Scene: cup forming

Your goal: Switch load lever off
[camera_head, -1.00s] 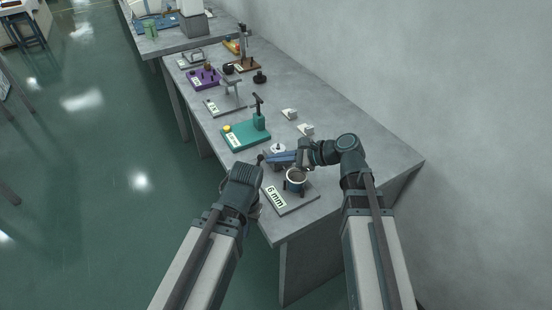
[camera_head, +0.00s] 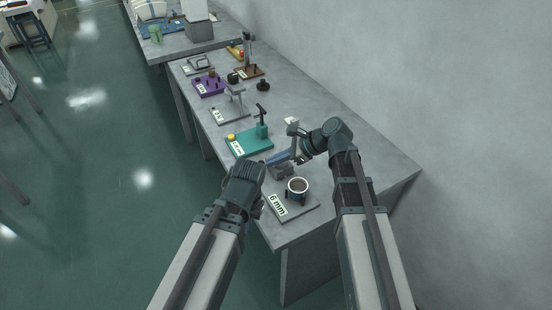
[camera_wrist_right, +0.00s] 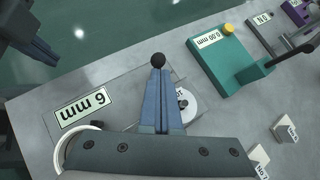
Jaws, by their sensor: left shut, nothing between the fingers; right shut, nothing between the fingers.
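A black ball knob (camera_wrist_right: 158,60) shows in the right wrist view, right at the tips of my right gripper (camera_wrist_right: 158,73); I take it for the load lever's knob. The lever's shaft is hidden by the fingers. A white disc (camera_wrist_right: 187,104) with partly covered lettering lies behind the fingers. My right gripper (camera_head: 272,160) is shut and empty, low over the near end of the bench. Whether it touches the knob I cannot tell. My left gripper (camera_head: 259,208) is shut and empty at the bench's left edge, left of the cup (camera_head: 297,186). It also shows in the wrist view (camera_wrist_right: 48,54).
The cup stands on a grey plate labelled 6 mm (camera_head: 300,209) at the bench's near end. A teal fixture (camera_head: 246,144) with a yellow button stands beyond my right gripper. Several more fixtures, including a purple one (camera_head: 208,84), line the bench (camera_head: 365,180). Its right side is mostly clear.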

